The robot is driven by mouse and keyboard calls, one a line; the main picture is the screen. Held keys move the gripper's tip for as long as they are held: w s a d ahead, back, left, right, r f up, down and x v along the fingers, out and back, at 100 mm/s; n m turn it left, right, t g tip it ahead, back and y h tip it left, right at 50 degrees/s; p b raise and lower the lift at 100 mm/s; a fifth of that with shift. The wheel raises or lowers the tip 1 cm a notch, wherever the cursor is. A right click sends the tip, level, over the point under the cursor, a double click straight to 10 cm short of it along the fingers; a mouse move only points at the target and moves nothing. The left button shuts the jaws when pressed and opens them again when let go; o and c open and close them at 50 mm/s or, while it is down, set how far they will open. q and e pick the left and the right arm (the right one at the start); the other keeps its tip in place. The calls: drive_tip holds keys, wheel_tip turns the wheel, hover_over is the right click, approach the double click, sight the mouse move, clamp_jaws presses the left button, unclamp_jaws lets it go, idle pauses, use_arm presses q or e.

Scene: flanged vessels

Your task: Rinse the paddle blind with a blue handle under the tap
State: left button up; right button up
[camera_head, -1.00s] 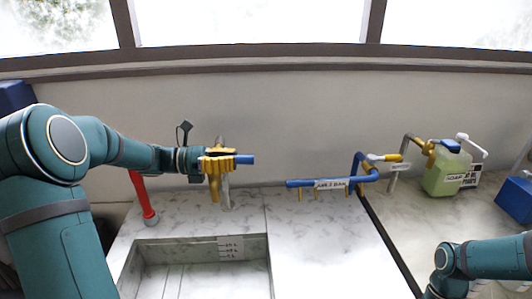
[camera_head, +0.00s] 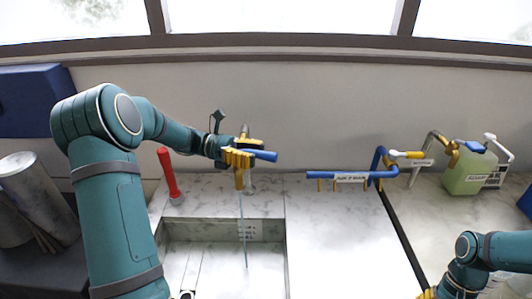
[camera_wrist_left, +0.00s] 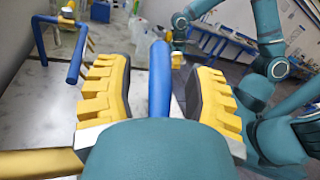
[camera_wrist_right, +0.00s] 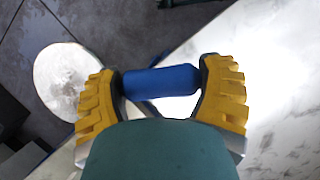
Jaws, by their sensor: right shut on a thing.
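The paddle blind shows in the right wrist view: a grey round plate (camera_wrist_right: 62,82) at the left and a blue handle (camera_wrist_right: 160,82). My right gripper (camera_wrist_right: 162,84) is shut on the blue handle. In the head view only a bit of that gripper (camera_head: 428,294) shows at the bottom edge, and the blind is out of view. The tap's blue lever (camera_head: 264,156) sticks out to the right at the back of the sink (camera_head: 277,262). My left gripper (camera_head: 239,158) is open around it, with gaps on both sides in the left wrist view (camera_wrist_left: 158,95). A thin water stream (camera_head: 243,230) falls into the sink.
A red-handled thing (camera_head: 168,175) stands at the sink's back left corner. A blue pipe (camera_head: 350,175) with a label stands right of the sink. A green jug (camera_head: 468,170) is at the back right. The counter between sink and dark seam is clear.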

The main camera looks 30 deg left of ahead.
use_arm(q)
drive_tip(key=v, duration=1.2)
idle(0.3)
